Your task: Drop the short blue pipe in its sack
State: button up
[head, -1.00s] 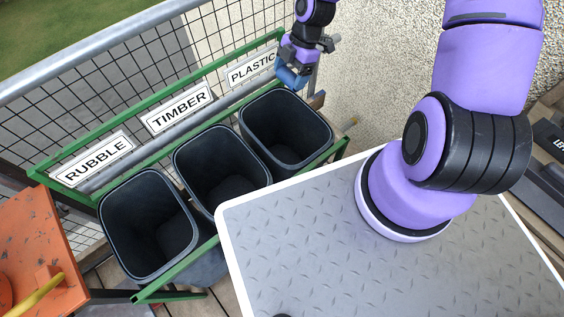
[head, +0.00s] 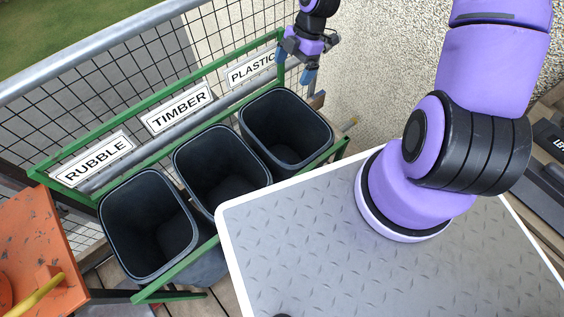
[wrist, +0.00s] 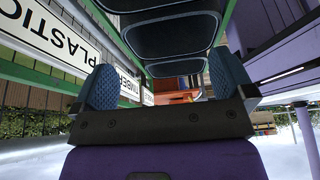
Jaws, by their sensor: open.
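My gripper (head: 295,75) is open, with its two blue-padded fingers spread apart. In the head view it shows beside the PLASTIC sign (head: 252,70), behind the far rim of the dark plastic sack (head: 312,122). In the wrist view my gripper (wrist: 166,82) has nothing between its fingers, and the row of dark sacks (wrist: 180,42) shows beyond them. The short blue pipe is not visible in either view. The plastic sack's deepest part is dark, and I cannot make out anything lying in it.
The timber sack (head: 222,170) and rubble sack (head: 150,225) stand in the same green frame (head: 180,265). A mesh fence (head: 110,85) runs behind. An orange box (head: 45,245) is at the lower left. My grey deck fills the lower right.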

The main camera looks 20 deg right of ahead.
jog(key=s+v, duration=0.1)
jog(key=v, duration=0.7)
jog(key=shift+w, duration=0.45)
